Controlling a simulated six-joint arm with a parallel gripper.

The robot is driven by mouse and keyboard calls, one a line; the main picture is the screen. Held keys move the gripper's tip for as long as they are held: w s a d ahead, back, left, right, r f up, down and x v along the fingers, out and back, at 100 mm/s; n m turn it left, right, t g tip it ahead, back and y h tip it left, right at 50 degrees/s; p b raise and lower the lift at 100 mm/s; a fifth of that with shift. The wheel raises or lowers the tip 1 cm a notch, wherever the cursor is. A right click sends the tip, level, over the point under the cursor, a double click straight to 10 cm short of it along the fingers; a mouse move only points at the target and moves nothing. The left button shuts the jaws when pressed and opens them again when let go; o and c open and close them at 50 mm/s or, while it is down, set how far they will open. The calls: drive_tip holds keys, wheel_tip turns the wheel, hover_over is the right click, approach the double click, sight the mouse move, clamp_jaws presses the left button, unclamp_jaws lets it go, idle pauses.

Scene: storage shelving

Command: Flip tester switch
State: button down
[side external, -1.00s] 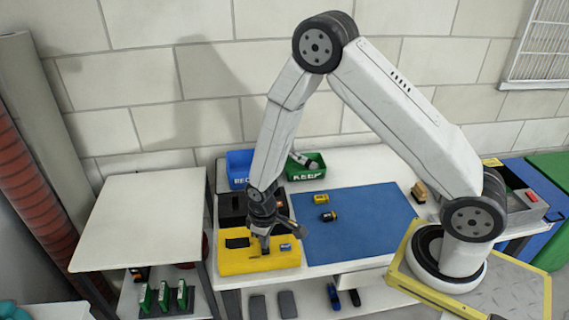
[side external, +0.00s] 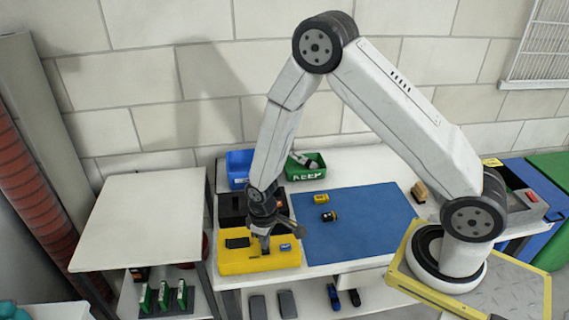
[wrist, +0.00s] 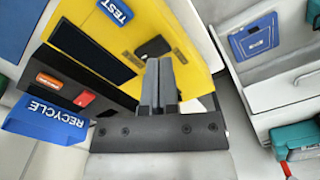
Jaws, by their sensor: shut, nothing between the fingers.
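The yellow tester (side external: 232,264) lies on the left end of the white bench, with a dark slot and a small blue label on top. In the wrist view the yellow tester (wrist: 180,42) fills the upper middle, with a blue TEST label (wrist: 117,11) and a long black recess (wrist: 97,48). My gripper (side external: 265,252) points down over the tester, right of its dark slot; the wrist view shows my gripper (wrist: 158,65) shut and empty. A small dark part (wrist: 152,47) on the tester, possibly the switch, sits just beyond the fingertips; contact cannot be told.
A black box (side external: 232,206) stands behind the tester, with a blue bin (side external: 238,166) and a green KEEP bin (side external: 308,170) farther back. The blue mat (side external: 360,225) to the right holds a yellow battery (side external: 320,198) and a dark one (side external: 328,216).

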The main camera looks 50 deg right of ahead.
sight(268, 251)
drive_tip(key=shift+f, duration=1.25)
idle(1.5)
drive_tip(key=shift+r, duration=3.5)
drive_tip(key=shift+r, duration=0.1)
drive_tip(key=s+d+r+m+t, duration=0.2)
drive_tip(key=s+d+r+m, duration=0.1)
drive_tip(key=s+r, duration=0.6)
wheel_tip(268, 251, up, 4)
drive_tip(key=shift+s+d+r+t, duration=0.25)
drive_tip(key=shift+d+t, duration=0.05)
drive_tip(key=shift+d, duration=0.2)
drive_tip(key=shift+w, duration=0.1)
